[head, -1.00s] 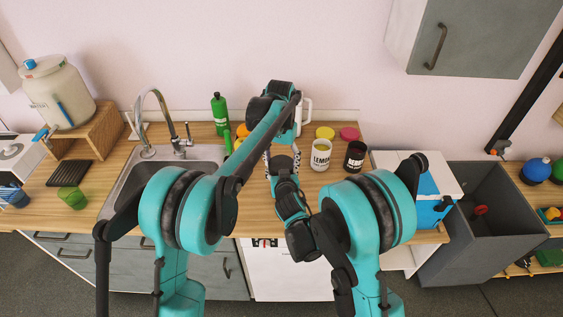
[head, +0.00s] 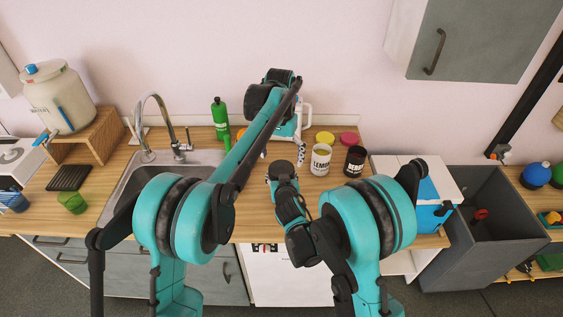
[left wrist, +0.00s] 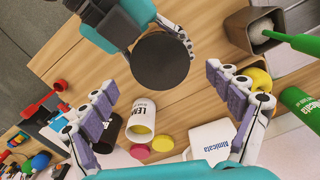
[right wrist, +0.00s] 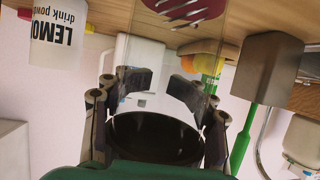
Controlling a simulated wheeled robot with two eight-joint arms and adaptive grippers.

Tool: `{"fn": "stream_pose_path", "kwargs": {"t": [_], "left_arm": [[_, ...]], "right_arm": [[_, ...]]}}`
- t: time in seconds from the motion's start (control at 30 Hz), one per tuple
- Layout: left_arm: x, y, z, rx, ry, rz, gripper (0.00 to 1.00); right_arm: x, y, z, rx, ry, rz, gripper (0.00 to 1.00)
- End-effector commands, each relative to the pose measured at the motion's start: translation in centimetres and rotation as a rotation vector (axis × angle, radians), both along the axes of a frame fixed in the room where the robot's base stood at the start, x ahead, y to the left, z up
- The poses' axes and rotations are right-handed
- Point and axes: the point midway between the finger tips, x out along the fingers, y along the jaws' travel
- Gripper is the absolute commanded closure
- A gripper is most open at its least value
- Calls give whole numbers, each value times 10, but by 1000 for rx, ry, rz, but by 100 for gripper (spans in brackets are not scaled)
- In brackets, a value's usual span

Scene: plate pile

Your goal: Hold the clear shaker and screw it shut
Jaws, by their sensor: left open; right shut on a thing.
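The clear shaker's dark round lid (left wrist: 160,62) shows from above in the left wrist view and hides the body there. In the right wrist view the clear body with red print (right wrist: 187,10) reaches to the top edge, with the dark lid (right wrist: 155,138) at the near end. My right gripper (right wrist: 160,90) is shut around the shaker. My left gripper (left wrist: 165,98) is open and empty, its fingers spread apart. In the head view my left gripper (head: 282,153) is above and behind the lid (head: 282,168). I cannot tell how tightly the lid sits.
A LEMON can (head: 320,160) and a dark berry can (head: 355,161) stand open to the right. A yellow lid (head: 325,138) and a pink lid (head: 349,138) lie behind them. A white jug (left wrist: 210,142) and green bottle (head: 220,117) are at the back. The sink (head: 150,180) is left.

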Motion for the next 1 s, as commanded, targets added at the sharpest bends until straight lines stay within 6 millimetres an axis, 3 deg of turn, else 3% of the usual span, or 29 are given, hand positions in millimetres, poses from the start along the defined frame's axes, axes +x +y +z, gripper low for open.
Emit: {"fn": "stream_pose_path", "kwargs": {"t": [0.37,0.47,0.8,1.0], "left_arm": [[0,0,2,1,2,53,12],[1,0,6,3,4,181,12],[2,1,28,17,22,857,12],[2,1,35,24,27,1089,12]], "right_arm": [[0,0,0,0,0,0,100],[0,0,0,0,0,0,100],[0,0,0,0,0,0,100],[0,0,0,0,0,0,100]]}}
